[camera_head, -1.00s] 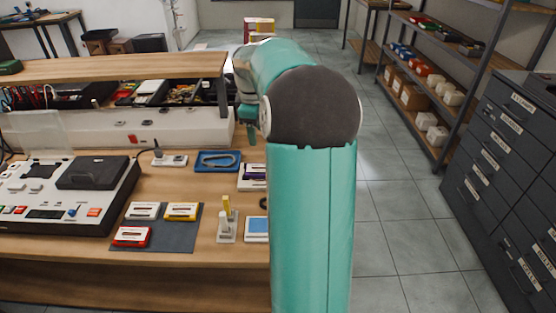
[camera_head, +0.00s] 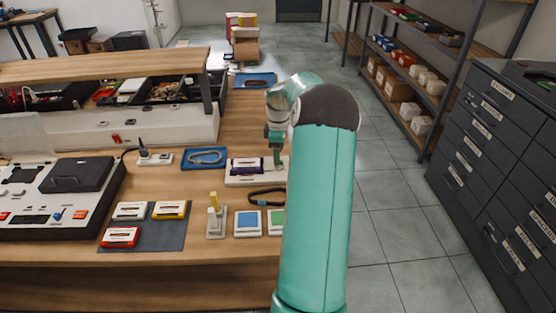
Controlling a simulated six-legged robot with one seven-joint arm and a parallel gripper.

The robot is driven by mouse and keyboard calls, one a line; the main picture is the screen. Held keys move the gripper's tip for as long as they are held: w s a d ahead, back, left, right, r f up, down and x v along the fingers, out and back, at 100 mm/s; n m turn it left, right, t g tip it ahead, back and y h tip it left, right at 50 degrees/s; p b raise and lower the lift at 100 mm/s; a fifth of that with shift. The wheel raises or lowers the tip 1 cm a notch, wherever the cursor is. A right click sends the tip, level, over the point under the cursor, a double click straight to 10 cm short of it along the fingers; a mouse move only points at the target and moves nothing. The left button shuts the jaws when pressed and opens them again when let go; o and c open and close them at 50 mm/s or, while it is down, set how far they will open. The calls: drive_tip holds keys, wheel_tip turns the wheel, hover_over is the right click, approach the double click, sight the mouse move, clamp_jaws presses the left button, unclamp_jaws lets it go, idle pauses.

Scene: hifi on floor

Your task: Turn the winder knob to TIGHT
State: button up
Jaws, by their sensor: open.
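A white device with a dark purple cassette-like piece on it, apparently the winder (camera_head: 236,180), lies on the wooden bench left of my arm. My gripper (camera_head: 277,168) points down at its right end. The fingers are small in this view, and I cannot tell whether they touch it. My gripper is open. I cannot make out the winder knob or any TIGHT mark; my gripper and arm cover that end.
A blue tray (camera_head: 205,158) and a black cable loop (camera_head: 268,196) lie near the winder. A small stand with a yellow top (camera_head: 214,204) and a blue-faced card (camera_head: 248,222) are in front. A tape deck (camera_head: 60,190) and a grey mat (camera_head: 160,236) with cassettes are left.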

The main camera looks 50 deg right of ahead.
drive_tip(key=shift+f, duration=1.9)
drive_tip(key=shift+c, duration=0.2)
drive_tip(key=c, duration=0.9)
drive_tip(key=shift+c, duration=0.2)
